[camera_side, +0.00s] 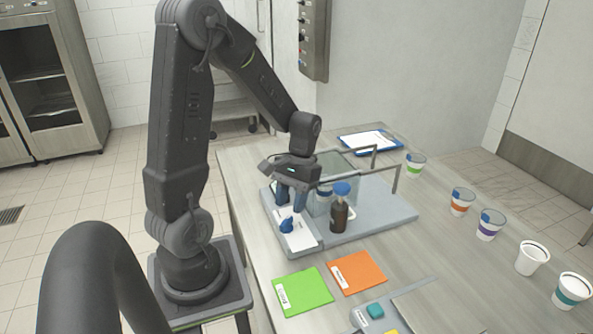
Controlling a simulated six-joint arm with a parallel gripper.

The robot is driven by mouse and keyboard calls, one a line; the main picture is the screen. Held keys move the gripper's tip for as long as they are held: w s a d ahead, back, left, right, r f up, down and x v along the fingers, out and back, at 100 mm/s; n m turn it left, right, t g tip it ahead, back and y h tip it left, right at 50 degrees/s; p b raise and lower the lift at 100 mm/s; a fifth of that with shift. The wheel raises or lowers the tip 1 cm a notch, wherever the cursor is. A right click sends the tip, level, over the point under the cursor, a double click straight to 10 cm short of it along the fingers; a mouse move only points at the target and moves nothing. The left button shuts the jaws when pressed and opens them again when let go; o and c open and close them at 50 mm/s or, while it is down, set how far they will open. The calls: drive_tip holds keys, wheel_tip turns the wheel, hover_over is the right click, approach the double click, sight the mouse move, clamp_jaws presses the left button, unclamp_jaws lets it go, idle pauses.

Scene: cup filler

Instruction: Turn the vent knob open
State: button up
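A blue knob (287,225) sits on the white panel at the left end of the grey filler base (345,234). I take it to be the vent knob; its turn angle is too small to read. My gripper (291,204) points down over the white panel, just behind the knob in the picture. Its two dark fingers show a gap between them, with nothing seen held. Whether a finger touches the knob cannot be told.
A dark bottle with a blue cap (340,212) stands close right of my gripper, beside a clear container (319,203). Clear panels and a metal handle frame (396,172) rise behind. Green (303,291) and orange (358,272) cards lie in front; several cups stand right.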

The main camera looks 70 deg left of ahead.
drive_tip(key=v, duration=0.9)
drive_tip(key=shift+r, duration=0.3)
drive_tip(key=t+y, duration=0.3)
drive_tip(key=t, duration=0.1)
hover_over(287, 218)
wheel_tip(287, 218, down, 13)
drive_tip(key=shift+d+r, duration=0.1)
drive_tip(key=shift+r, duration=0.05)
clamp_jaws()
idle(0.4)
